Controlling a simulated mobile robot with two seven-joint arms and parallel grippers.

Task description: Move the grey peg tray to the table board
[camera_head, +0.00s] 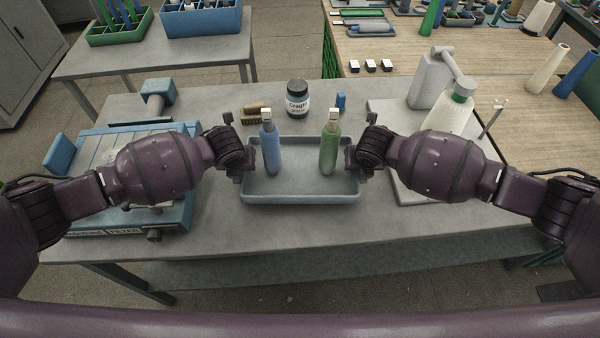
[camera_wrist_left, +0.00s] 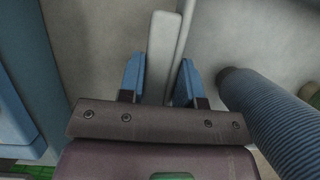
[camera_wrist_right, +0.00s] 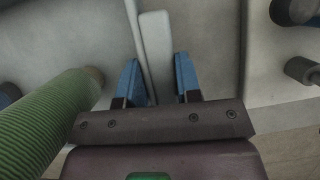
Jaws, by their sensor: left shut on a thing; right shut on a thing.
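The grey peg tray (camera_head: 300,198) sits on the grey table in front of me in the head view. A blue bobbin (camera_head: 270,150) and a green bobbin (camera_head: 329,150) stand upright in it. My left gripper (camera_head: 246,170) is shut on the tray's left wall; the left wrist view shows its blue fingers (camera_wrist_left: 160,80) on both sides of the wall. My right gripper (camera_head: 354,165) is shut on the tray's right wall; the right wrist view shows its fingers (camera_wrist_right: 160,80) on both sides. I cannot tell whether the tray's underside touches the table.
A dark jar (camera_head: 297,100), a brush (camera_head: 252,114) and a small blue block (camera_head: 341,102) stand behind the tray. A blue-framed machine (camera_head: 180,205) is at left. A white bottle (camera_head: 452,112) stands on a pale plate at right. A wooden table (camera_head: 400,93) lies beyond.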

